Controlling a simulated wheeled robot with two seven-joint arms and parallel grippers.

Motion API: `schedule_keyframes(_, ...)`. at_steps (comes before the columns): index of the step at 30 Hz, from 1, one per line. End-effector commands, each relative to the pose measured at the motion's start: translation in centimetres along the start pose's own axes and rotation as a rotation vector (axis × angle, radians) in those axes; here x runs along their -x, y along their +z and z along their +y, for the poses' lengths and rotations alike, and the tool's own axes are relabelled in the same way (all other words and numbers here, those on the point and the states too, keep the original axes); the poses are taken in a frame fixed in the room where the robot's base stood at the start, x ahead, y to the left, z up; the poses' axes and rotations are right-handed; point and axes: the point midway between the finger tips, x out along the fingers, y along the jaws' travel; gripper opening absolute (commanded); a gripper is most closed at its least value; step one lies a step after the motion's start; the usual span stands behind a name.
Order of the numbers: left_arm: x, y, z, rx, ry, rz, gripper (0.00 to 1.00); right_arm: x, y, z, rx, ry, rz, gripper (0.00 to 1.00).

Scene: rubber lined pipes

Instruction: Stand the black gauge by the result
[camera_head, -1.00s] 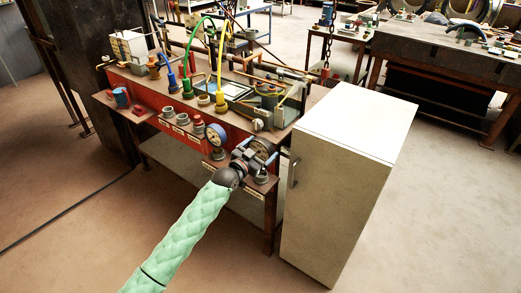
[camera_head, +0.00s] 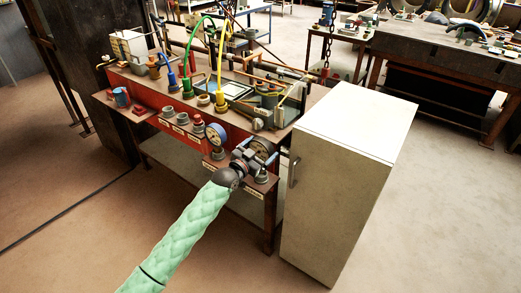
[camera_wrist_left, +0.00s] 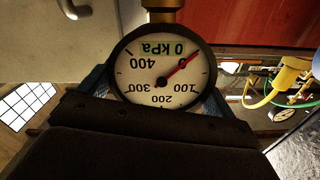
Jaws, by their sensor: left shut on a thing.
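A round gauge with a black rim and white dial (camera_wrist_left: 162,82) fills the middle of the left wrist view. It appears upside down there, with a red needle near 0 and a green "0 kPa" panel. Its brass stem (camera_wrist_left: 162,8) runs out of the top of that view, so its lower end is hidden. My left gripper (camera_head: 262,150) is shut on this gauge at the right front of the red bench, with blue finger pads on both sides of the rim. In the head view the gripper mostly covers the gauge. My right gripper is not in view.
A blue-rimmed gauge (camera_head: 216,134) stands left of my gripper on the bench's front ledge. Several grey fittings (camera_head: 182,118) and white labels line that ledge. A grey fitting (camera_head: 261,176) sits just below my gripper. A white cabinet (camera_head: 335,185) stands close on the right.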

Motion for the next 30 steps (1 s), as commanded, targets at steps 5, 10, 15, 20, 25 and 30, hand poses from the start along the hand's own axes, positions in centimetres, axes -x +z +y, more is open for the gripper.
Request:
schedule_keyframes(5,0.0,0.3,0.1,0.0,0.0,0.001,0.56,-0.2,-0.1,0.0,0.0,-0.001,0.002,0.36)
schedule_keyframes(10,0.0,0.7,0.1,0.0,-0.001,0.001,0.56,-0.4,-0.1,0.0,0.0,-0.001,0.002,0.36)
schedule_keyframes(15,0.0,1.0,0.2,0.0,-0.001,0.001,0.56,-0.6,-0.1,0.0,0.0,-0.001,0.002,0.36)
schedule_keyframes(20,0.0,1.3,0.3,-0.001,0.0,0.001,0.56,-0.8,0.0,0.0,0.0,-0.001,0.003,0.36)
schedule_keyframes(25,0.0,1.6,0.3,-0.001,0.0,0.001,0.56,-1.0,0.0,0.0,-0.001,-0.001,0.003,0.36)
schedule_keyframes(30,0.0,1.9,0.4,-0.001,0.0,0.001,0.56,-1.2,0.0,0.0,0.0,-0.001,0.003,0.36)
